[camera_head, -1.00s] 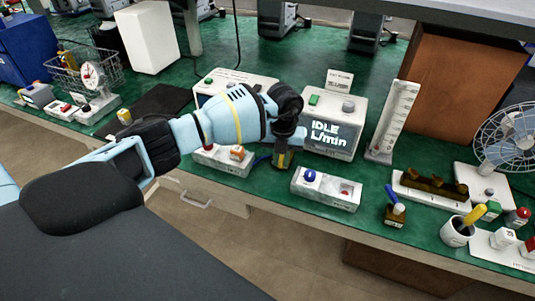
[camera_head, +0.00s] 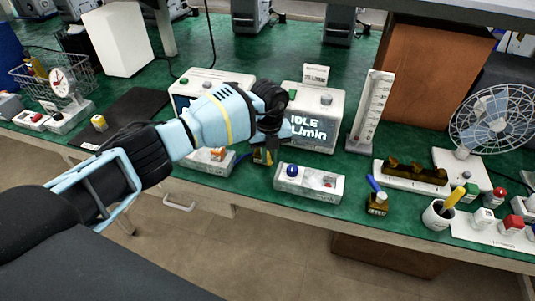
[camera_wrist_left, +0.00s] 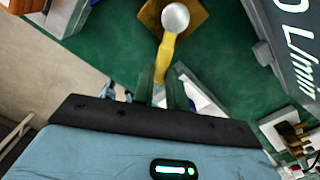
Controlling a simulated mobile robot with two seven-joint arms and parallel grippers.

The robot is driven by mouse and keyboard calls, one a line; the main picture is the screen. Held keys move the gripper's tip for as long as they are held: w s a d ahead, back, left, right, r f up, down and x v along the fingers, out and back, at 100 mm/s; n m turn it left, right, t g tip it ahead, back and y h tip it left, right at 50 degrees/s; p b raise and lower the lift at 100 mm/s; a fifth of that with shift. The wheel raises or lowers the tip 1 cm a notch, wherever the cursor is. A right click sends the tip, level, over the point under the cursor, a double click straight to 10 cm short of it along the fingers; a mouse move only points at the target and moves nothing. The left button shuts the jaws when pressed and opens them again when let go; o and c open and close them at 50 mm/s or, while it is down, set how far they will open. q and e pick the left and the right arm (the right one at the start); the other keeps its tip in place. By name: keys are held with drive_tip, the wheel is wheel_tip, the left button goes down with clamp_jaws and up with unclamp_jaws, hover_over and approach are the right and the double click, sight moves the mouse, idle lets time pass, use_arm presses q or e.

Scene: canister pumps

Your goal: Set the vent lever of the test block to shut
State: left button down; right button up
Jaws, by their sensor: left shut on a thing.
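A small brass block (camera_head: 262,156) stands on the green bench right below my left gripper (camera_head: 268,142), which partly hides it. In the left wrist view the brass block (camera_wrist_left: 188,22) carries a yellow lever (camera_wrist_left: 165,55) with a round silver knob at its pivot. The fingers of my left gripper (camera_wrist_left: 161,82) are shut on the lever's free end. I cannot read any marking for the lever's position. A second brass block (camera_head: 377,204) with a blue lever stands apart to the right. My right gripper is not in view.
A white box with a blue knob (camera_head: 308,183) lies to the right, and another white box (camera_head: 208,163) lies to the left. The fan (camera_head: 492,130) and pen cup (camera_head: 438,216) are farther right.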

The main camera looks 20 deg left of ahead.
sight(269, 159)
use_arm(q)
drive_tip(key=c, duration=1.4)
unclamp_jaws()
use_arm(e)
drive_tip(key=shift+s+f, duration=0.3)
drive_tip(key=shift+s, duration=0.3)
use_arm(q)
drive_tip(key=shift+r, duration=3.95)
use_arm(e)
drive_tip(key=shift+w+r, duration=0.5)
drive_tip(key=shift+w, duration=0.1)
